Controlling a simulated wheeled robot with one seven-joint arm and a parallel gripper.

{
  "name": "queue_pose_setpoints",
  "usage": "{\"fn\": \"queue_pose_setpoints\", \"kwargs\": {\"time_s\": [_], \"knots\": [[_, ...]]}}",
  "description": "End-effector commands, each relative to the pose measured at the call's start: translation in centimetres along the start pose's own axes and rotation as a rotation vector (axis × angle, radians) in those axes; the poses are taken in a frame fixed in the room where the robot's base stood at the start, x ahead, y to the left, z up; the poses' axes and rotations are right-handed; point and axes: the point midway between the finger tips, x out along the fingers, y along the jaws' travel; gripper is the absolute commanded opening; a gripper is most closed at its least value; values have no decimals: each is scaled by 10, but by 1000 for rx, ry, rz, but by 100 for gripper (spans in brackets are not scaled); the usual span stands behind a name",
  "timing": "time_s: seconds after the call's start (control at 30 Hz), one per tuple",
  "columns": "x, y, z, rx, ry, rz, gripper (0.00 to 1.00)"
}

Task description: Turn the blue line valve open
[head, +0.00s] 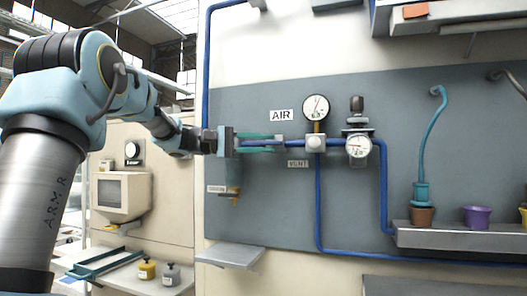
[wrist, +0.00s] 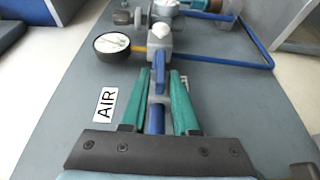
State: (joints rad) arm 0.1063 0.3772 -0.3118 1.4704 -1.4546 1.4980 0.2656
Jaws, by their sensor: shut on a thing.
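The blue line valve has a pale body (head: 316,143) below a round gauge, beside the AIR label. It also shows in the wrist view (wrist: 159,59). Its blue lever (wrist: 159,80) points from the body back toward my gripper, roughly in line with the blue pipe (wrist: 155,118) seen below it. My gripper (head: 284,143) reaches in from the left. Its green fingers (wrist: 166,76) are shut on the lever, one on each side. In the head view the fingers hide most of the lever.
The AIR gauge (head: 316,107) stands above the valve, and a regulator with a second gauge (head: 358,147) is at its right. A shelf (head: 450,236) with pots is at the lower right. A small grey ledge (head: 230,255) juts out below my gripper.

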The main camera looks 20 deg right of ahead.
Motion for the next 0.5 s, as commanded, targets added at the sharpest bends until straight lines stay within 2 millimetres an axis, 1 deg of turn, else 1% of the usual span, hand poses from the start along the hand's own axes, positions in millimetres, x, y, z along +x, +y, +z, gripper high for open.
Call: {"fn": "queue_pose_setpoints", "kwargs": {"time_s": [0.03, 0.5], "knots": [[0, -2, -1, -4, 3, 10, 0], [0, 0, 0, -14, 2, 33, 0]]}}
